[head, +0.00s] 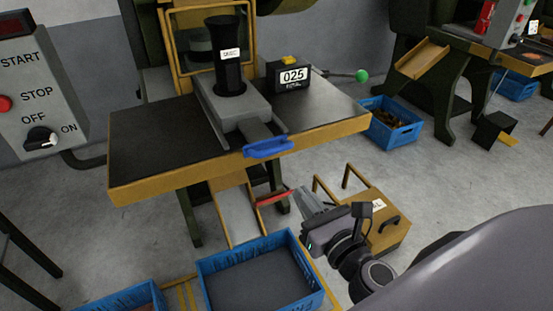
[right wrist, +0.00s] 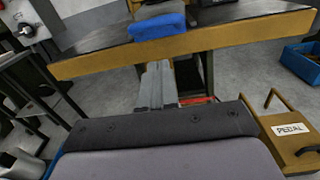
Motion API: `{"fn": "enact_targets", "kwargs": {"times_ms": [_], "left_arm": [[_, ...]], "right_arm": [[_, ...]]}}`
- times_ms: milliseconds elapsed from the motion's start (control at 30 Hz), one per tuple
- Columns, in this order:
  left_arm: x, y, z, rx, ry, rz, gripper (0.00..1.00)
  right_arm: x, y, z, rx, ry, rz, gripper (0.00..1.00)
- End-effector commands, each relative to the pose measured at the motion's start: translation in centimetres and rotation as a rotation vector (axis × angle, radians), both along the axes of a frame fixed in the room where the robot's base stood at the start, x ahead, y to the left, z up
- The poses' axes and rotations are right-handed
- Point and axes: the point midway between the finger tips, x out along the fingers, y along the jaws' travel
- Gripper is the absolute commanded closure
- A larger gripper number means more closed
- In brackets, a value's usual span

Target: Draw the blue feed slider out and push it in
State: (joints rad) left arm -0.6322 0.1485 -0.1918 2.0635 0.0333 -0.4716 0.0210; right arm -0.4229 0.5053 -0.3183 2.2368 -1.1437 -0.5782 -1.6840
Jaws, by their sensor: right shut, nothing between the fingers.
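The blue feed slider handle (head: 269,148) sits at the front edge of the machine's table, at the end of a grey slide under the black feed tube (head: 229,60). In the right wrist view the blue handle (right wrist: 157,26) is at the top, beyond the fingertips. My right gripper (head: 303,193) is shut and empty. It is in front of and below the handle, apart from it. In the right wrist view its fingers (right wrist: 156,72) lie together, pointing toward the table edge. My left gripper is not in view.
The table's yellow front edge (head: 190,176) runs beside the handle. A counter box (head: 288,77) reading 025 stands behind, near a green-knobbed lever (head: 361,76). Below are a chute (head: 237,213), a blue crate (head: 207,283) and a yellow pedal box (head: 390,234). A control panel (head: 38,85) is at left.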

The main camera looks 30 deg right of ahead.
Motion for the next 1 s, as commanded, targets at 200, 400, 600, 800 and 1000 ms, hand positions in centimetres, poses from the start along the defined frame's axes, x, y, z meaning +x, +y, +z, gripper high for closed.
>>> {"fn": "enact_targets", "kwargs": {"times_ms": [200, 400, 600, 800, 1000], "left_arm": [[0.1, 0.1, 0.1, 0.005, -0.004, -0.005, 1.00], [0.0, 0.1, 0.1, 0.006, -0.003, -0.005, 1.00], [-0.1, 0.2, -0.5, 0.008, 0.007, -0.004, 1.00], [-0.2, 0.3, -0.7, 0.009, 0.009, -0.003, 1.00], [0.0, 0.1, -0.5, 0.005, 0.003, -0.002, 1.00]], "right_arm": [[0.4, -0.4, 0.3, -0.043, -0.006, -0.031, 1.00], [2.8, -0.5, 0.3, -0.041, -0.008, -0.029, 1.00], [5.8, -0.6, 0.3, -0.041, -0.008, -0.028, 1.00], [8.9, -0.8, 0.2, -0.040, -0.008, -0.027, 1.00], [11.6, -0.9, 0.2, -0.039, -0.007, -0.027, 1.00]]}}
